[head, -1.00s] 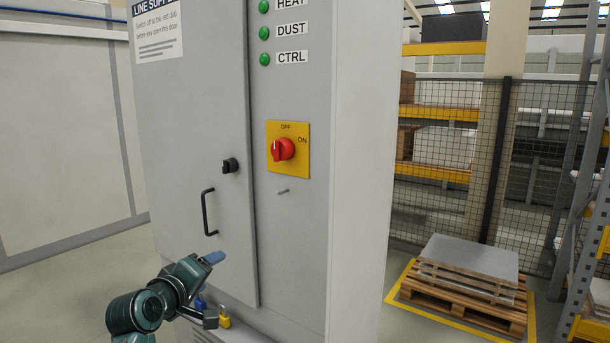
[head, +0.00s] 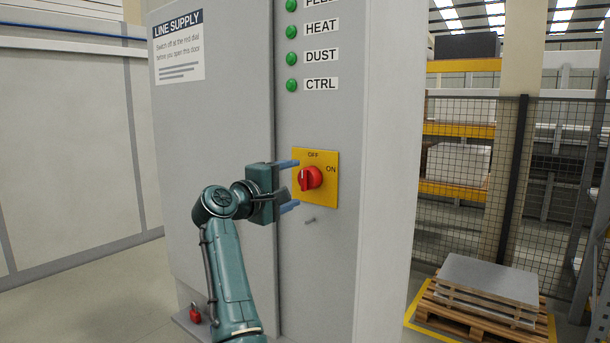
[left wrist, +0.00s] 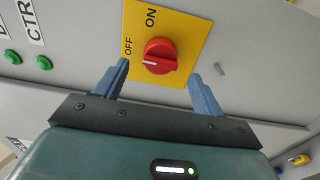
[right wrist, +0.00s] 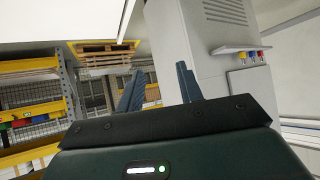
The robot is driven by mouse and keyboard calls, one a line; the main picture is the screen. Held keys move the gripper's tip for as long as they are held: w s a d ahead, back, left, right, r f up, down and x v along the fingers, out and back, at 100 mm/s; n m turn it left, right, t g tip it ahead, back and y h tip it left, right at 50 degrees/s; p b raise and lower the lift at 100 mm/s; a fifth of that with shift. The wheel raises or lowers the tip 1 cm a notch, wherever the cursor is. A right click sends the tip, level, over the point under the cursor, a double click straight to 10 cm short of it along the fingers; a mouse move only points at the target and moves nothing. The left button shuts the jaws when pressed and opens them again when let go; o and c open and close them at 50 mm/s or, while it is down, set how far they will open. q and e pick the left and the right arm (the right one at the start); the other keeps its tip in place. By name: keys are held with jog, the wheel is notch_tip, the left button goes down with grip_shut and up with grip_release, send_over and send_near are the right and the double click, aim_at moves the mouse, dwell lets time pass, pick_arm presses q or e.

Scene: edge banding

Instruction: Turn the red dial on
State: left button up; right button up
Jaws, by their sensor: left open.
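The red dial (head: 310,178) sits on a yellow plate (head: 329,193) on the grey cabinet front. OFF is printed above it and ON to its upper right. In the left wrist view, the white mark on the dial (left wrist: 159,57) points toward OFF. My left gripper (head: 292,184) is open just in front of the dial, one finger above and one below. In the left wrist view, its fingers (left wrist: 158,72) stand either side of the dial, with a gap to it. My right gripper (right wrist: 159,72) is open and empty, facing shelving and a grey cabinet, away from the dial.
Green lamps (head: 291,58) line the cabinet above the dial. A small peg (head: 310,220) sticks out below the plate. A sign (head: 178,47) is on the door to the left. A pallet (head: 478,312) with a grey sheet and a mesh fence stand at right.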

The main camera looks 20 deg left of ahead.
aim_at(302, 181)
pick_arm(q)
jog(key=p+x, duration=0.1)
jog(key=x, duration=0.3)
jog(key=shift+w+d, duration=0.1)
jog(key=shift+w, duration=0.2)
jog(key=shift+w+d, duration=0.1)
jog(key=shift+w, duration=0.25)
pick_arm(e)
jog(key=shift+s+d, duration=0.1)
pick_arm(q)
jog(key=c, duration=1)
jog(key=shift+o, duration=0.2)
pick_arm(e)
jog(key=shift+r, duration=0.1)
